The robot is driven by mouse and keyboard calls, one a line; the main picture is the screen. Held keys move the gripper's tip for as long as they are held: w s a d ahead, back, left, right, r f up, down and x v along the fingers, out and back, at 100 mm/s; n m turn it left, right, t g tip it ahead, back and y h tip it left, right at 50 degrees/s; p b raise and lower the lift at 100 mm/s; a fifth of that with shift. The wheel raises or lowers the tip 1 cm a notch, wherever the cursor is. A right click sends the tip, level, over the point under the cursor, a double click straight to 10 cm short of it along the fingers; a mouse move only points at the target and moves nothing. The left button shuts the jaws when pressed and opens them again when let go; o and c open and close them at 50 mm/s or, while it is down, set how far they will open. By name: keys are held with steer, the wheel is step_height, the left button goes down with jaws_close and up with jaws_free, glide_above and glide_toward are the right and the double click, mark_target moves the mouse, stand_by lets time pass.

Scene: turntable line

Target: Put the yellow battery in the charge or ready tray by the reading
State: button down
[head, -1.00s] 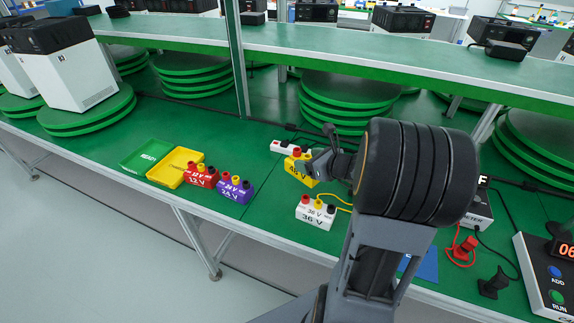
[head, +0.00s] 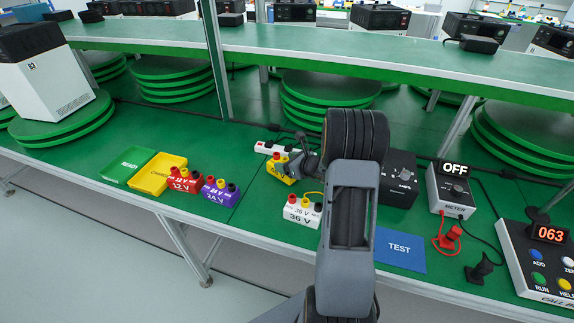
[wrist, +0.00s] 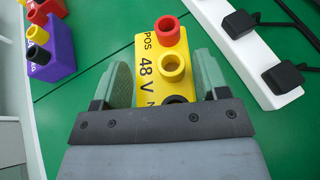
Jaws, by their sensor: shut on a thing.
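The yellow battery (wrist: 152,65), marked 48 V with red, yellow and black posts, is between the fingers of my gripper (wrist: 163,82). My gripper is shut on it; in the head view the battery (head: 281,170) is partly hidden by my gripper (head: 291,167), close to the bench top. I cannot tell whether it touches the bench. The green READY tray (head: 127,166) and the yellow tray (head: 160,180), whose label looks like CHARGE, lie side by side at left. The meter (head: 448,190) at right reads OFF. The blue TEST mat (head: 399,250) is empty.
A red 12 V battery (head: 185,180) and a purple 24 V battery (head: 220,191) stand right of the trays. A white 36 V battery (head: 302,212) stands in front of my gripper. A white power strip (head: 270,149) lies behind. Red and black probes (head: 449,240) and a call box (head: 545,262) are at right.

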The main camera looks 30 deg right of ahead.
steer(key=shift+f, duration=0.45)
steer(key=shift+f, duration=0.1)
steer(key=shift+f, duration=0.1)
steer(key=shift+c, duration=0.7)
jaws_free()
